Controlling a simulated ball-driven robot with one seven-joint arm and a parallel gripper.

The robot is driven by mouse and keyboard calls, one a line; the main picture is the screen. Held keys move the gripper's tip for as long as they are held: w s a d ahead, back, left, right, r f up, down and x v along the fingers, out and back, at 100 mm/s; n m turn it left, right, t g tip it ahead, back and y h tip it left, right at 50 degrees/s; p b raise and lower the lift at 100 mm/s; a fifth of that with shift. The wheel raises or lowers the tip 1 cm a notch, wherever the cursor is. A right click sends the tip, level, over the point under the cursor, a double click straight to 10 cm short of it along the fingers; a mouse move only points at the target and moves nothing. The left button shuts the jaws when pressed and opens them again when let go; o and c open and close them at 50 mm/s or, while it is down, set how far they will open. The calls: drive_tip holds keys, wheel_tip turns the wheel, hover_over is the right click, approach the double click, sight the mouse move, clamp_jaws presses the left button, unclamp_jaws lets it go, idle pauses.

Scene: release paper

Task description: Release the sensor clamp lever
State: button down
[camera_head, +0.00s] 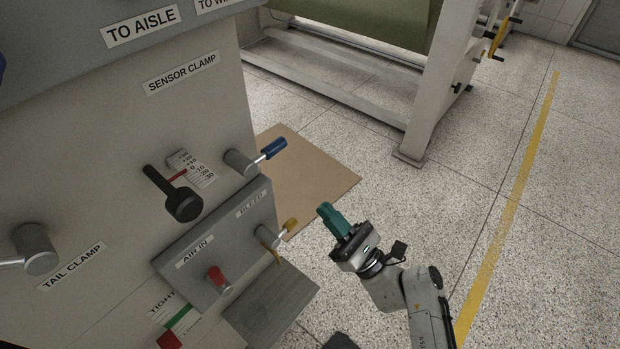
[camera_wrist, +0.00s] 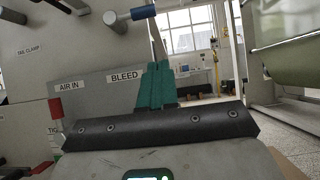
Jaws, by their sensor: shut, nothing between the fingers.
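A blue-tipped lever (camera_head: 262,153) on a grey round hub sticks out from the right edge of the machine face, below and right of the SENSOR CLAMP label (camera_head: 182,72). Its handle points right and slightly up. It also shows at the top of the wrist view (camera_wrist: 130,16), above the BLEED label. My gripper (camera_head: 326,209) has teal fingers, held together and empty, with free air between them and the machine. In the head view it is below and right of the blue-tipped lever. In the wrist view its fingers (camera_wrist: 156,72) are below and right of that lever.
A yellow-tipped lever (camera_head: 289,225) by BLEED and a red-tipped one (camera_head: 216,278) by AIR IN stick out nearby. A black-knobbed lever (camera_head: 175,195) stands by a scale. A grey ledge (camera_head: 270,308) juts out below. Open floor (camera_head: 400,205) lies to the right.

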drive_tip(key=s+d+r+p+x, duration=0.1)
drive_tip(key=r+p+x, duration=0.1)
drive_tip(key=x, duration=1)
drive_tip(key=shift+r, duration=0.25)
drive_tip(key=shift+w+a, duration=0.1)
drive_tip(key=shift+w+r+n+g, duration=0.1)
drive_tip(key=shift+r+n+g, duration=0.2)
drive_tip(key=shift+n, duration=0.4)
